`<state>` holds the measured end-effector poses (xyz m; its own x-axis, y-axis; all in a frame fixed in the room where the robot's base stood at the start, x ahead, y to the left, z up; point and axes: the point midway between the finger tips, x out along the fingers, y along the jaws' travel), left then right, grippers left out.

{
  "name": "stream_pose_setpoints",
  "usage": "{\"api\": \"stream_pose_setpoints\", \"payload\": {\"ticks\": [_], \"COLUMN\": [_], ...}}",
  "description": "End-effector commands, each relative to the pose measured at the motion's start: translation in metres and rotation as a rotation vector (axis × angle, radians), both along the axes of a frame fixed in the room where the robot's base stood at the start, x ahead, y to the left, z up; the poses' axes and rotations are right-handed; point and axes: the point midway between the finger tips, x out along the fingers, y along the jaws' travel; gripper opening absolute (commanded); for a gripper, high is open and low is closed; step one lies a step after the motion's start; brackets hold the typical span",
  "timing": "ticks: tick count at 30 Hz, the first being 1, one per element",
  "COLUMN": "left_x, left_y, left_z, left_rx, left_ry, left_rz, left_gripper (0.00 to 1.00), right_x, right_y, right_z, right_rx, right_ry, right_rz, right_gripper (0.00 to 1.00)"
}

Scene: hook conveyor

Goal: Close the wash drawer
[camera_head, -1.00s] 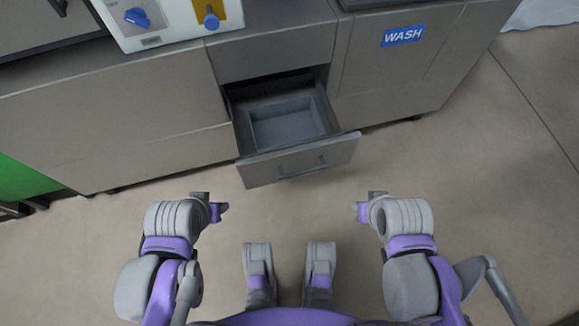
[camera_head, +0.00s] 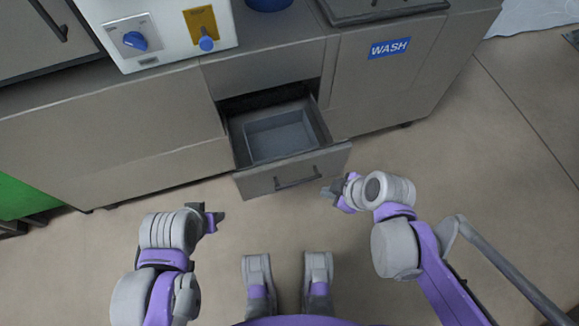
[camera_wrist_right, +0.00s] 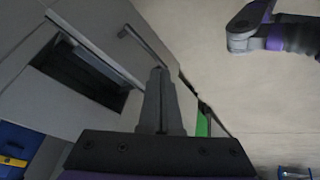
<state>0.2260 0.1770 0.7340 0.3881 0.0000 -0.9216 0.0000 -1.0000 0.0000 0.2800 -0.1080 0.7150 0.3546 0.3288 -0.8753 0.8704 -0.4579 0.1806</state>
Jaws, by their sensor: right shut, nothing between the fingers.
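The wash drawer (camera_head: 250,181) is a grey drawer pulled open from the counter, with a dark bar handle (camera_head: 298,179) on its front and an empty recessed tray inside. My right gripper (camera_head: 327,192) is just in front of the right end of the drawer front, close to it; I cannot tell if they touch. In the right wrist view its fingers (camera_wrist_right: 160,100) are together and empty, and the drawer handle (camera_wrist_right: 143,47) shows beyond them. My left gripper (camera_head: 217,220) is in front of and left of the drawer, apart from it; its jaw state is unclear.
A white control box (camera_head: 150,35) with blue knobs stands on top. The floor (camera_head: 270,225) in front of the drawer is clear.

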Motion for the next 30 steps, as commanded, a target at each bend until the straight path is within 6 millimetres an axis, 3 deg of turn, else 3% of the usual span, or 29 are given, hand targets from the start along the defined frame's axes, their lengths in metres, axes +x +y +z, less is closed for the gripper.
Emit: {"api": "stream_pose_setpoints", "payload": {"ticks": [6, 14, 30], "left_x": [-0.001, -0.001, 0.004], "left_y": [0.0, 0.0, 0.0], "left_z": [0.014, 0.014, -0.038], "left_rx": [0.0, 0.0, 0.0], "left_ry": [-0.005, -0.005, 0.013], "left_rz": [0.0, 0.0, 0.0], "left_gripper": [0.5, 0.5, 0.5], "right_x": [0.02, 0.028, 0.064], "right_y": [0.024, 0.034, 0.083], "right_z": [0.008, 0.006, -0.077], "right_rx": [-0.025, -0.04, -0.042], "right_ry": [-0.174, -0.259, -0.258], "right_rz": [0.38, 0.527, 0.529], "right_gripper": [0.0, 0.0, 0.0]}}
